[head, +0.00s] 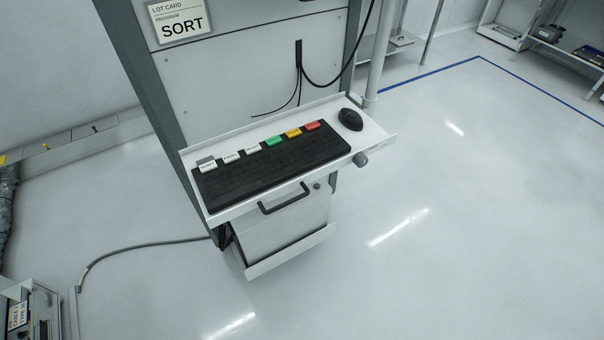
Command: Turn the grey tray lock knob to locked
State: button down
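A grey knob (360,159) sticks out from the right end of the front edge of the white keyboard tray (376,137). It appears to be the tray lock knob. It is small in the head view, and I cannot read any lock marking or tell its turned position. The tray stands out from the front of a tall grey-and-white cabinet (232,75). My gripper is not in the head view.
A black keyboard (280,166) with coloured labels and a black mouse (350,119) lie on the tray. Below hangs a drawer unit with a black handle (284,199). A grey cable (140,247) crosses the floor at left. The floor (450,230) to the right is clear.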

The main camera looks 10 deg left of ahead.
aim_at(360, 160)
jog(key=i+l, duration=0.2)
jog(key=l, duration=0.15)
jog(key=i+l, duration=0.15)
jog(key=l, duration=0.15)
jog(key=i+l, duration=0.2)
jog(key=l, duration=0.15)
jog(key=u, duration=0.05)
